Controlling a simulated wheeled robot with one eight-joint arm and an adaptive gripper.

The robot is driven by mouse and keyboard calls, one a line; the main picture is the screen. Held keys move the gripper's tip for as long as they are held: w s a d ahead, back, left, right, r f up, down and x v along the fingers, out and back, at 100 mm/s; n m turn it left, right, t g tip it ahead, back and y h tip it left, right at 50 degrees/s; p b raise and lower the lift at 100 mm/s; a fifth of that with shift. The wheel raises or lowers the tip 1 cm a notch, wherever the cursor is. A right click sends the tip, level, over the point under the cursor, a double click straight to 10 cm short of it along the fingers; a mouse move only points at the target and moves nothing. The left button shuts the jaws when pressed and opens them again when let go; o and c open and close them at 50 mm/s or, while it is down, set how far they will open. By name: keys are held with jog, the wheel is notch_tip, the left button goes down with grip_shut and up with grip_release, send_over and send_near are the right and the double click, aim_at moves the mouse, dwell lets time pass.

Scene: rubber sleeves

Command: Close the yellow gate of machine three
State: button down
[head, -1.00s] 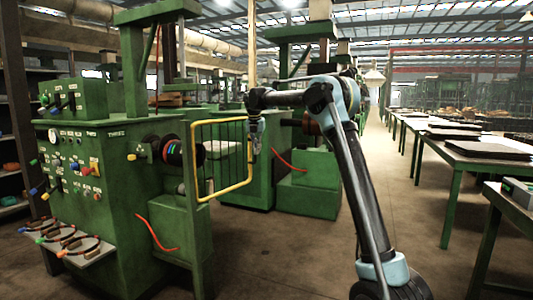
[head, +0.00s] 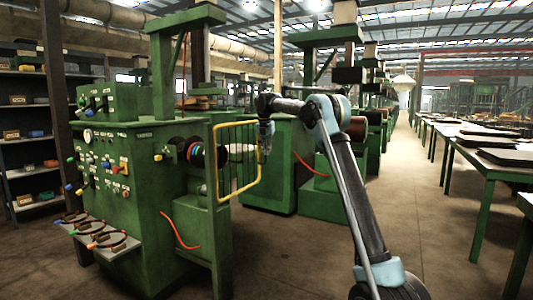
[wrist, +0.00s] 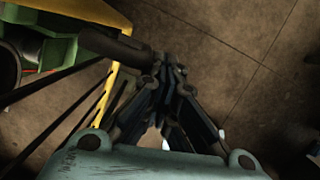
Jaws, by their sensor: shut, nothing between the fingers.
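The yellow gate (head: 257,190), a tube frame with thin bars, stands out from the right side of the green machine (head: 130,215) in the head view. It is swung away from the machine's dark round rolls (head: 196,154). My gripper (head: 265,153) points down at the gate's outer, right edge. In the wrist view my gripper (wrist: 168,72) is shut and empty, with the yellow gate (wrist: 108,92) just left of the fingers. A dark rounded part lies close to the fingertips. I cannot tell whether the fingers touch the gate.
Storage racks (head: 30,130) stand at the left. More green machines stand behind. Tables (head: 485,165) line the right side, with a clear aisle (head: 405,190) between.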

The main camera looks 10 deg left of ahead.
jog(key=s+d+r, duration=0.4)
jog(key=s+r, duration=0.1)
jog(key=r, duration=0.5)
jog(key=s+d+f+m, duration=0.2)
jog(key=s+d+m, duration=1.1)
jog(key=s+d, duration=0.65)
jog(key=s+d+f+m, duration=0.6)
jog(key=s+f, duration=0.2)
jog(key=s, duration=0.4)
jog(key=s+d+f+m, duration=0.6)
jog(key=s+f, duration=0.1)
jog(key=s, duration=0.4)
jog(key=s+d+f+m, duration=0.3)
jog(key=s+f+m, duration=0.5)
jog(key=s+f, duration=0.7)
notch_tip(320, 180, down, 3)
jog(key=shift+s+r+m+g, duration=0.15)
jog(key=shift+s+m+g, duration=0.15)
jog(key=shift+m, duration=0.1)
